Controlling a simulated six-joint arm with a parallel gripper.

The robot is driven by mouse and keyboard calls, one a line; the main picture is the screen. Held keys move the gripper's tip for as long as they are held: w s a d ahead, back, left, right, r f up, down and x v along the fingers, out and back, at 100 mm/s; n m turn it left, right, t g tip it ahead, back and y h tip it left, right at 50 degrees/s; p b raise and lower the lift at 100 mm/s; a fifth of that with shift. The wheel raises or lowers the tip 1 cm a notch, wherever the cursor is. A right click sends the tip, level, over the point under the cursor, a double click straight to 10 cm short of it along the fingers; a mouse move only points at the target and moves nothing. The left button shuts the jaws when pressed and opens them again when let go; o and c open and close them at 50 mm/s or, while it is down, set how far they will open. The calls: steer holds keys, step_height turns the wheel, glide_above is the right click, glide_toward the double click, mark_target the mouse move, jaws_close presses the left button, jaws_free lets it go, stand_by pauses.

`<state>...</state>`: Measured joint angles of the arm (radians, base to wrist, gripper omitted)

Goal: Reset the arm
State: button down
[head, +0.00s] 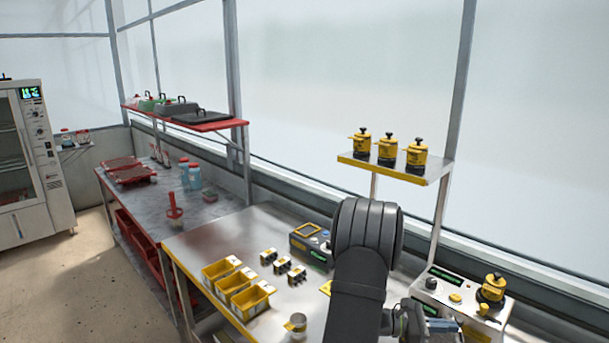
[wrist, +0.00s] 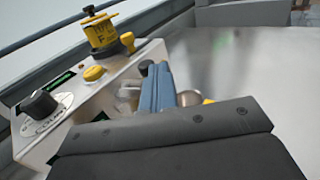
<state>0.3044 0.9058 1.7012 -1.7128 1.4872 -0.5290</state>
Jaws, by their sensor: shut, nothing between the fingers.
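My gripper's blue fingers (wrist: 157,88) show in the wrist view, together and with nothing between them. They are beside the white control box (wrist: 75,115), which carries a dark knob and a yellow button. In the head view the gripper (head: 442,326) is low at the right, partly hidden by my dark arm, just left of the same box (head: 455,300). A yellow and black canister (head: 492,290) sits on the box; I cannot tell whether the fingers touch the box.
Yellow bins (head: 249,303), small black and yellow parts (head: 282,265), a cup (head: 297,325) and a dark device (head: 311,244) are on the metal bench (head: 225,233). A shelf (head: 435,174) with three yellow canisters stands behind my arm. The bench's left-back part is clear.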

steer(key=s+a, duration=0.3)
steer(key=a, duration=1.1)
steer(key=w+d, duration=0.3)
steer(key=d, duration=1.1)
steer(key=w+a+m+g+y, duration=0.1)
steer(key=w+a+m+g, duration=0.2)
steer(key=w+a+g, duration=0.1)
steer(key=shift+w+a, duration=0.25)
steer(key=shift+w, duration=0.1)
steer(key=shift+a, duration=0.1)
